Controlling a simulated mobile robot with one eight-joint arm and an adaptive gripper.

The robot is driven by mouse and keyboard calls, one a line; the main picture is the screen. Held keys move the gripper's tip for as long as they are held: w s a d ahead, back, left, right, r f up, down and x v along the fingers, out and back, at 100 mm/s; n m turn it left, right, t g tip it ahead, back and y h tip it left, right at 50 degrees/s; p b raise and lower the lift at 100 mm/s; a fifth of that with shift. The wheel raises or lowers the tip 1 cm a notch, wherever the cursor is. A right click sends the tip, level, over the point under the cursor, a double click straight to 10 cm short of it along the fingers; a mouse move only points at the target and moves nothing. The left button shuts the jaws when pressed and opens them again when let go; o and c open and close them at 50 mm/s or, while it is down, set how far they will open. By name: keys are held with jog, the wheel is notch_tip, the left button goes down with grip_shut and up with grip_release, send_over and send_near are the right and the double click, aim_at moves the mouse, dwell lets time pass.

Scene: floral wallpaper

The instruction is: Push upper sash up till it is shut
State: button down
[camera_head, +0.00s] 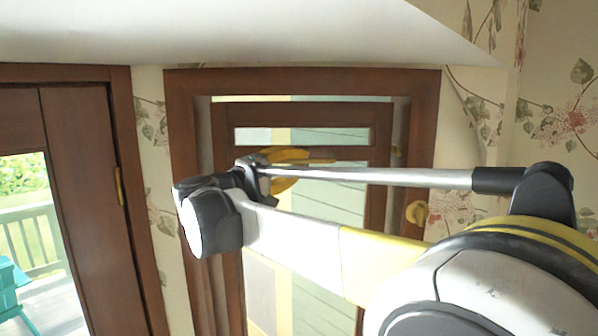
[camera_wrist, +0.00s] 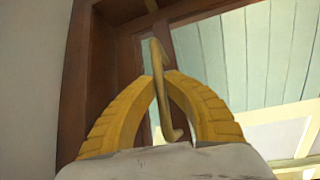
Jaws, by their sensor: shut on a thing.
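The upper sash (camera_head: 300,111) is a brown wooden frame with glass, set in the brown window frame (camera_head: 300,82) at the middle of the head view. A thin bright strip shows between its top rail and the window frame's head. My gripper (camera_head: 300,168) is in front of the sash, below its top rail. In the wrist view its two yellow fingers (camera_wrist: 160,84) close around a slim brass-coloured handle (camera_wrist: 157,58), which stands out between them. The handle's far attachment to the sash is hard to make out. My arm hides part of the sash and the lower window.
A brown door (camera_head: 88,170) with glass stands open or ajar at the left; I cannot tell which. A sloped white ceiling (camera_head: 250,35) hangs close above the window. Floral wallpaper (camera_head: 555,110) covers the right wall. A yellow round fitting (camera_head: 416,212) sits right of the window.

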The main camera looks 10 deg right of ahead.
jog(key=shift+r, duration=0.35)
jog(key=c, duration=1.5)
grip_release()
jog(key=shift+o, duration=0.2)
jog(key=shift+f, duration=0.1)
jog(key=v, duration=1.2)
